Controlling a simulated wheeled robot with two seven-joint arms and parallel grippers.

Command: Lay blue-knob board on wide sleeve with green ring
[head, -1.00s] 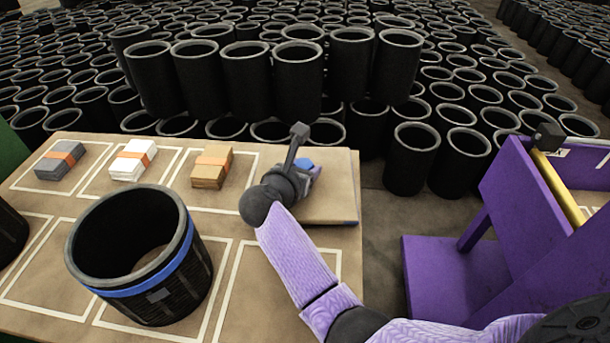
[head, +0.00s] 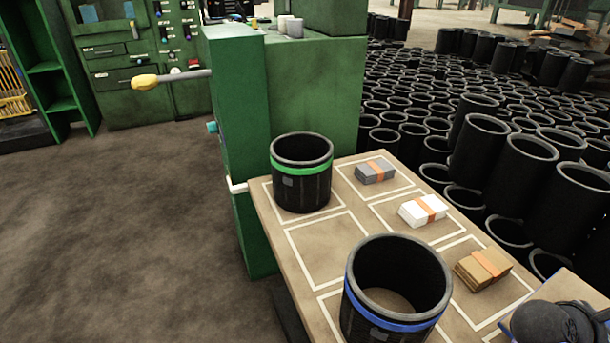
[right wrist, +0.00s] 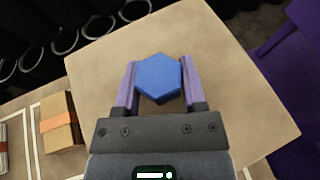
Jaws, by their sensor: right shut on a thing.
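The wide sleeve with the green ring (head: 302,185) stands upright, open at the top, in the far left marked square of the table in the head view. The board (right wrist: 225,95) is a flat tan square with a blue hexagonal knob (right wrist: 159,78) in its middle. In the right wrist view my right gripper (right wrist: 158,85) is shut on the blue knob, one purple finger on each side. In the head view only part of my right arm shows at the lower right, beside a corner of the board (head: 568,286). My left gripper is not in view.
A wide sleeve with a blue ring (head: 398,300) stands on the table between the board and the green-ringed sleeve. Banded bundles in grey (head: 375,171), white (head: 423,210) and brown (head: 483,268) lie along the far side. A green machine (head: 235,140) stands at the table's left end.

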